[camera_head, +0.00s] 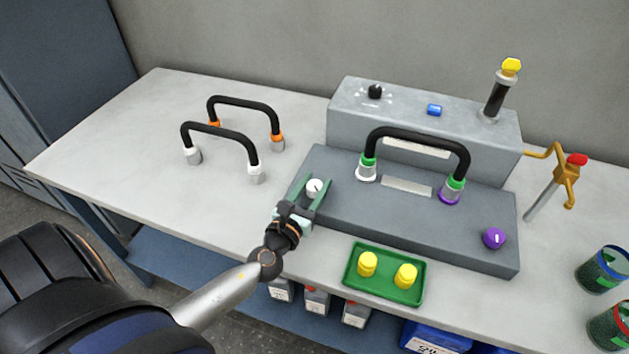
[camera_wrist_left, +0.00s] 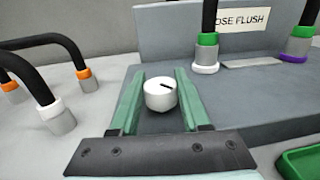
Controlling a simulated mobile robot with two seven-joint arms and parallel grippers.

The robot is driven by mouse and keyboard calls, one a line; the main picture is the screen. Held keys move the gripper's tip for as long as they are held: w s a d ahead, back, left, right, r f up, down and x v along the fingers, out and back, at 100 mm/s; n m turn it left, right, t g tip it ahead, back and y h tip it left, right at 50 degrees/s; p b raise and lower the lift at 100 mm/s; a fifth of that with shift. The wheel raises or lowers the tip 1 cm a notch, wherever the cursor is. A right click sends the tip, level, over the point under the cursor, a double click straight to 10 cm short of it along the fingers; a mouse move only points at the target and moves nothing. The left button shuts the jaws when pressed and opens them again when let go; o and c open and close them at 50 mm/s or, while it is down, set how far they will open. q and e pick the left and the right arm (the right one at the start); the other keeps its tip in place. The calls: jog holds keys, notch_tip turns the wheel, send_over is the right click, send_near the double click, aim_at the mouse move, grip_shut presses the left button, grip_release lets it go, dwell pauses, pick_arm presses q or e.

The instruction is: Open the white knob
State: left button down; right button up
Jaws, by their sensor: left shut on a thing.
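The white knob (camera_head: 314,188) sits at the left end of the grey panel's lower step (camera_head: 420,215). My left gripper (camera_head: 315,180) reaches in from the front left, with its green fingers on either side of the knob, shut on it. In the left wrist view, the white knob (camera_wrist_left: 160,96) stands between the two fingers, with a short black mark on its top pointing to the right. My right gripper is not in view.
A black hose (camera_head: 418,133) arches over the panel right of the white knob. A purple knob (camera_head: 494,238) is at the right end. A green tray (camera_head: 384,275) with yellow caps lies in front. Two black hoses (camera_head: 244,102) (camera_head: 219,129) stand on the table's left.

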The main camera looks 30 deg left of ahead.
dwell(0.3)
pick_arm(q)
jog(key=shift+c, duration=1.9)
grip_release()
jog(key=shift+s+d+f, duration=0.1)
jog(key=shift+s, duration=0.45)
jog(key=s+b, duration=0.1)
jog(key=s, duration=0.2)
jog(key=s+d+b, duration=0.1)
jog(key=s, duration=0.3)
jog(key=s+b, duration=0.1)
jog(key=s, duration=0.2)
jog(key=shift+s+d, duration=0.25)
jog(key=shift+s, duration=0.05)
jog(key=shift+s+d, duration=0.1)
jog(key=shift+s, duration=0.25)
jog(key=shift+w, duration=0.1)
